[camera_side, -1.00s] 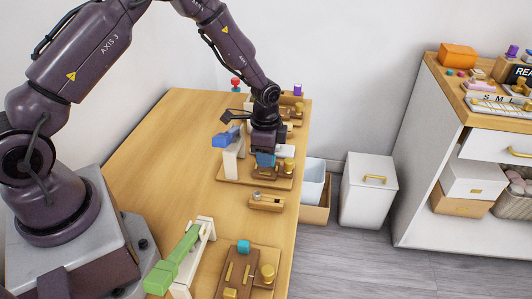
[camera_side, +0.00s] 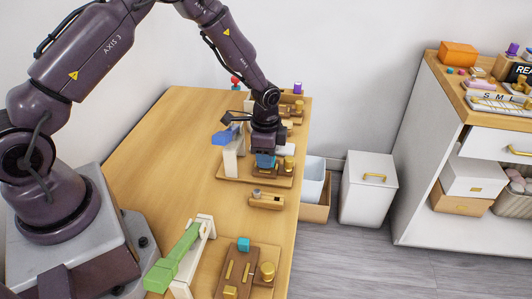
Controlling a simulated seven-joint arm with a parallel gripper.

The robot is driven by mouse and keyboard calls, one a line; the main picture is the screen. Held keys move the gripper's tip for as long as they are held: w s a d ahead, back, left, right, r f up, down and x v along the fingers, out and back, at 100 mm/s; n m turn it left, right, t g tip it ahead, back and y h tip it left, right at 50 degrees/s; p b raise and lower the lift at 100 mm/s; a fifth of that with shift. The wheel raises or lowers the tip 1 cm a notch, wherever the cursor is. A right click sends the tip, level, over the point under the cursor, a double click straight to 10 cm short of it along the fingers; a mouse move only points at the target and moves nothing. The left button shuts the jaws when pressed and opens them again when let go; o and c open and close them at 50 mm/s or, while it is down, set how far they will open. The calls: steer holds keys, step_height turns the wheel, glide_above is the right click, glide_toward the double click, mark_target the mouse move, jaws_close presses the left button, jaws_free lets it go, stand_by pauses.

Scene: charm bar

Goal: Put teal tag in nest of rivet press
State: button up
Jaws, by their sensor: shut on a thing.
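My gripper (camera_side: 265,151) points down over the wooden board of the press with the blue lever (camera_side: 225,137). It is shut on a small teal-blue piece (camera_side: 265,161), which looks like the teal tag. The piece is just above or touching the board's fittings; I cannot tell which, and the nest is hidden. Another press with a green lever (camera_side: 174,262) stands nearer, on the table's front part. Which press is the rivet press is not clear.
Brass knobs (camera_side: 289,162) stand right of my gripper. A small wooden block fixture (camera_side: 266,201) lies between the two presses. Another station with a red knob (camera_side: 235,81) is behind. The wooden table (camera_side: 150,165) is clear on the left. White bins stand beyond its right edge.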

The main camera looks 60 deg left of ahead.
stand_by(0.4)
steer(key=o, duration=0.9)
steer(key=shift+f, duration=0.1)
step_height(320, 180, up, 13)
steer(key=shift+r, duration=0.1)
steer(key=s+d+r+n+t, duration=0.1)
steer(key=s+r+n+t, duration=0.1)
steer(key=s+r, duration=0.4)
steer(key=s+d+r+n+t, duration=0.1)
steer(key=s+r+n, duration=0.3)
steer(key=s, duration=0.5)
steer(key=s+d+r+n+t, duration=0.2)
steer(key=s+r+n, duration=0.1)
steer(key=s+r, duration=0.5)
steer(key=shift+r+t, duration=0.3)
steer(key=shift+r, duration=0.05)
